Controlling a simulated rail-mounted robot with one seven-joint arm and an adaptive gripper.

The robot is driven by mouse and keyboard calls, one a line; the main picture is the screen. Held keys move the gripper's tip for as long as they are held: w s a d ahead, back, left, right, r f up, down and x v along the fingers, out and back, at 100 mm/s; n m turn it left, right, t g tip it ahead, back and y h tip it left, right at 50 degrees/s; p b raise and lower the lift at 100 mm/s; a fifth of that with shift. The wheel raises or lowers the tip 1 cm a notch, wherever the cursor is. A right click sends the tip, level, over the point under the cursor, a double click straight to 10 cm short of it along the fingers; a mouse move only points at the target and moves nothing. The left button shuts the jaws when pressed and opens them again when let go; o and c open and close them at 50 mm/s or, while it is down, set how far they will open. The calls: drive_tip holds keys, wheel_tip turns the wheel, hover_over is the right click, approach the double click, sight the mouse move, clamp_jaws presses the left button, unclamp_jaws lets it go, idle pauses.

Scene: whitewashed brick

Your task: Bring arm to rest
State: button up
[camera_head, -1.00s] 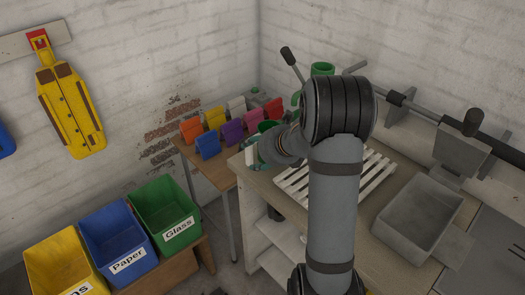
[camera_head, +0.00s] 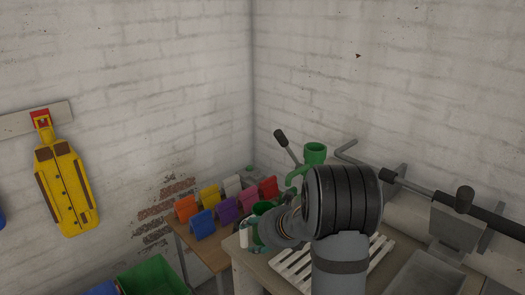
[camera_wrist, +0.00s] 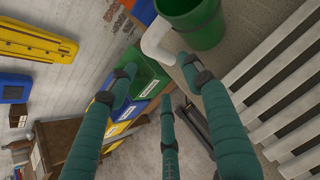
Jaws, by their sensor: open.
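My gripper (camera_wrist: 160,85) shows its teal fingers spread apart in the wrist view, with nothing between them. In the head view my arm reaches over the workbench (camera_head: 410,262), and my forearm and wrist hide most of the gripper at the bench's left end. A green round container (camera_wrist: 205,22) stands just beyond the fingertips in the wrist view. A white curved piece (camera_wrist: 156,45) lies beside it. I cannot tell whether either touches a finger.
A white slatted rack (camera_wrist: 275,85) lies on the bench. Colored upright holders (camera_head: 228,209) stand on a side table. Green (camera_wrist: 152,75), blue (camera_wrist: 132,104) and yellow (camera_wrist: 114,129) bins sit below. A green spouted fixture (camera_head: 313,153) and grey basin (camera_head: 425,275) are near my arm.

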sight(244, 233)
drive_tip(key=x, duration=1)
drive_tip(key=shift+f+b, duration=0.35)
drive_tip(key=shift+w+r+p, duration=0.1)
drive_tip(key=shift+r+p, duration=0.3)
drive_tip(key=shift+r, duration=0.3)
drive_tip(key=shift+d+r, duration=0.1)
drive_tip(key=shift+r, duration=0.6)
